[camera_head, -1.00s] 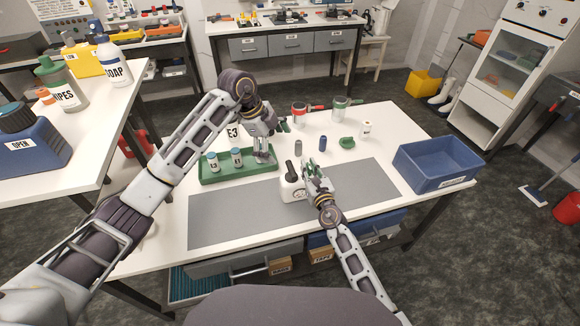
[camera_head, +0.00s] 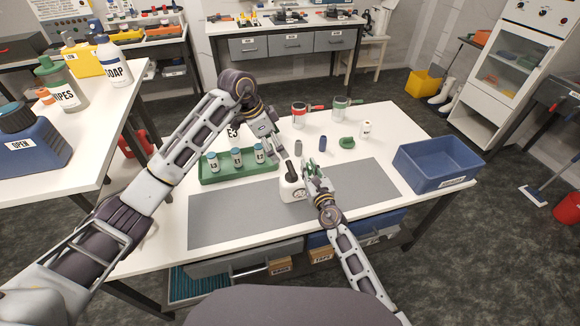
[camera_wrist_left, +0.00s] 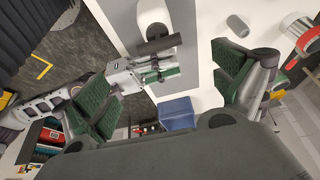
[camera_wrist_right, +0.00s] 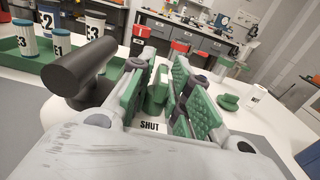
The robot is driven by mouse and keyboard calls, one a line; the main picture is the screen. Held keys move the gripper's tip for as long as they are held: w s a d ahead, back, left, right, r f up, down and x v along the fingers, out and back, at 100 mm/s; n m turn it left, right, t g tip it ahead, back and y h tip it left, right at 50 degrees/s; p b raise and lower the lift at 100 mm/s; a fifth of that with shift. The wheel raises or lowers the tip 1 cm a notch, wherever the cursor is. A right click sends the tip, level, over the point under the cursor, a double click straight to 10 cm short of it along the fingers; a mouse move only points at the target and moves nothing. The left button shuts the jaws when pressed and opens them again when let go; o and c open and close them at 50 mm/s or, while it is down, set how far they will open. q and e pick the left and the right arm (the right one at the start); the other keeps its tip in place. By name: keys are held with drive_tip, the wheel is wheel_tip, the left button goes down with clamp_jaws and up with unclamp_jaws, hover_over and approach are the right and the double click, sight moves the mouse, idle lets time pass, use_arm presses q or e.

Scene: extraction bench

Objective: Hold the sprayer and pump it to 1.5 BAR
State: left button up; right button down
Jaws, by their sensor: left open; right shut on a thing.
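The sprayer (camera_head: 291,188) stands upright on the grey mat, a white body with a round gauge and a dark pump handle on top. The gauge reading is too small to tell. The handle (camera_wrist_right: 80,70) shows large in the right wrist view. My right gripper (camera_head: 312,172) is shut on the sprayer from its right side; the exact grip is partly hidden. My left gripper (camera_head: 284,152) is open and empty, just above and behind the handle, apart from it.
A green tray (camera_head: 215,180) with several labelled vials stands left of the sprayer. A blue bin (camera_head: 437,168) is at the right. The mat (camera_head: 235,218) is clear in front.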

sight(291, 168)
use_arm(q)
drive_tip(key=shift+f, duration=0.1)
idle(0.4)
drive_tip(key=shift+x, duration=5.9)
drive_tip(key=shift+d, duration=0.1)
drive_tip(key=c, duration=1.4)
drive_tip(key=shift+r, duration=2.8)
drive_tip(key=shift+c, duration=0.2)
drive_tip(key=o, duration=1.4)
drive_tip(key=shift+f, duration=0.1)
drive_tip(key=shift+o, duration=0.2)
